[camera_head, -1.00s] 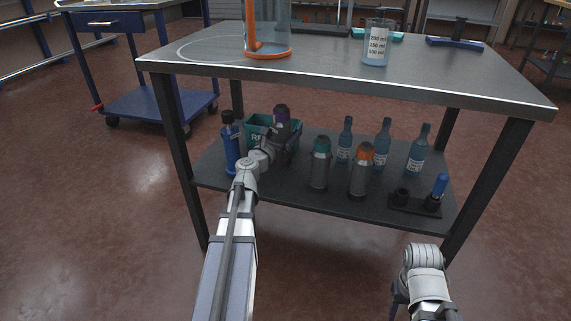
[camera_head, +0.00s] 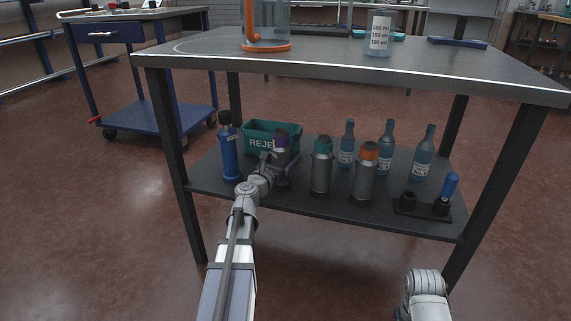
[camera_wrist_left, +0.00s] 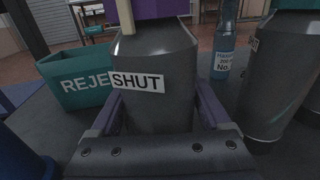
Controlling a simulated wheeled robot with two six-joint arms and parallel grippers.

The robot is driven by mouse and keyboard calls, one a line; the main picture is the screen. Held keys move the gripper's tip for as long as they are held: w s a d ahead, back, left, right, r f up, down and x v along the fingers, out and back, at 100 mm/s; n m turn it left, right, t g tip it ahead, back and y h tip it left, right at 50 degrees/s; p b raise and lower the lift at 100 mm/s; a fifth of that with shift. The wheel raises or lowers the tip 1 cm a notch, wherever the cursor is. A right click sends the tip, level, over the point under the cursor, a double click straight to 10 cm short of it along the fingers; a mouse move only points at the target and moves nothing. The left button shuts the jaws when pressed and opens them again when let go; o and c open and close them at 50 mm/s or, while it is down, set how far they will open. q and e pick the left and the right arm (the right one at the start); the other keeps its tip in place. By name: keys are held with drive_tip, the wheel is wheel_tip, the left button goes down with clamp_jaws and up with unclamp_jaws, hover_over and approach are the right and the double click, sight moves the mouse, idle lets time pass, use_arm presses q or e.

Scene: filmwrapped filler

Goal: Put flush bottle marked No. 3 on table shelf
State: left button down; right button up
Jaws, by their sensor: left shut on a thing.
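My left gripper (camera_head: 274,172) is shut on a grey metal bottle (camera_wrist_left: 158,70) with a purple cap. Three blue bottles with white labels (camera_head: 347,145) (camera_head: 385,148) (camera_head: 423,155) stand on that shelf. One blue bottle's label in the wrist view (camera_wrist_left: 222,62) shows "No."; its number is cut off. My right gripper is out of view.
A green REJECT bin (camera_head: 258,133) is behind the held bottle. A blue cylinder (camera_head: 229,155) stands left; teal-capped (camera_head: 321,170) and orange-capped (camera_head: 365,175) metal bottles stand right. A black holder (camera_head: 422,208) is at the right. The tabletop (camera_head: 330,62) overhangs the shelf.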

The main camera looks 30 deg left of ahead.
use_arm(q)
drive_tip(key=shift+r, duration=0.1)
drive_tip(key=shift+f, duration=0.2)
unclamp_jaws()
drive_tip(key=shift+r, duration=0.1)
